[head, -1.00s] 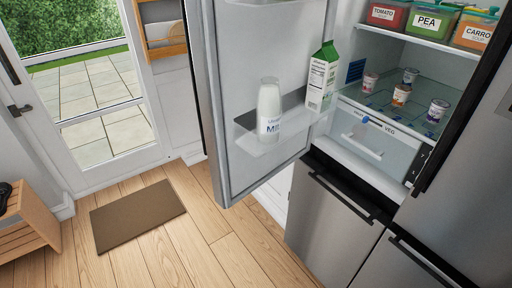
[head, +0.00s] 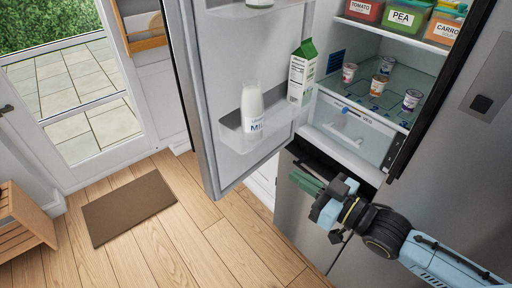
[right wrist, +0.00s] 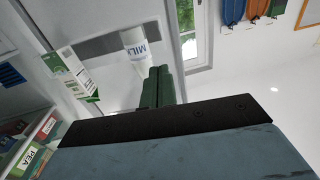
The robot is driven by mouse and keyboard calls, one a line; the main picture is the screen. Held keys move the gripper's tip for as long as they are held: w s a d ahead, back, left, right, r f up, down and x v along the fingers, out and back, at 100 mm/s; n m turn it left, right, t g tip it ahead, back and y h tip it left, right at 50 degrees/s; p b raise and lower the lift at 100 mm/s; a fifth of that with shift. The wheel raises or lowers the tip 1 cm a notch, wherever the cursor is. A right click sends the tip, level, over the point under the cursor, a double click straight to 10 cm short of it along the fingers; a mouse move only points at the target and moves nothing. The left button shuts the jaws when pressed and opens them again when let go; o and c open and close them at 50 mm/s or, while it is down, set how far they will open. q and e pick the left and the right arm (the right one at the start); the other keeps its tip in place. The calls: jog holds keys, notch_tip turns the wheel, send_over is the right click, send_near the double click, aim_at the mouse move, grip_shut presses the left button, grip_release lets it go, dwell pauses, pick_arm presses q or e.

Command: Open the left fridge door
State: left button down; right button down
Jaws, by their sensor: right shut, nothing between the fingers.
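The left fridge door (head: 205,120) stands swung open to the left of the fridge, its inner side with shelves facing me. A milk bottle (head: 252,106) and a green-topped carton (head: 302,72) stand in its lower shelf. My right gripper (head: 308,184) is shut and empty, in front of the fridge below the open compartment and to the right of the door's lower corner. It looks apart from the door. In the right wrist view its green fingers (right wrist: 158,88) are together, with the milk bottle (right wrist: 136,48) beyond them. My left gripper is not in view.
The open fridge compartment (head: 375,65) holds labelled tubs and several small cups above a clear drawer (head: 352,130). A brown mat (head: 128,207) lies on the wooden floor. A wooden bench (head: 20,220) stands at the left by a glass door. Floor between is clear.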

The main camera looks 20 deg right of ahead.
aim_at(246, 145)
jog(key=p+x, duration=0.1)
jog(key=x, duration=1.2)
jog(key=shift+w, duration=0.25)
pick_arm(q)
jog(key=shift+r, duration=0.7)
pick_arm(e)
jog(key=shift+a, duration=0.1)
jog(key=shift+w+a, duration=0.1)
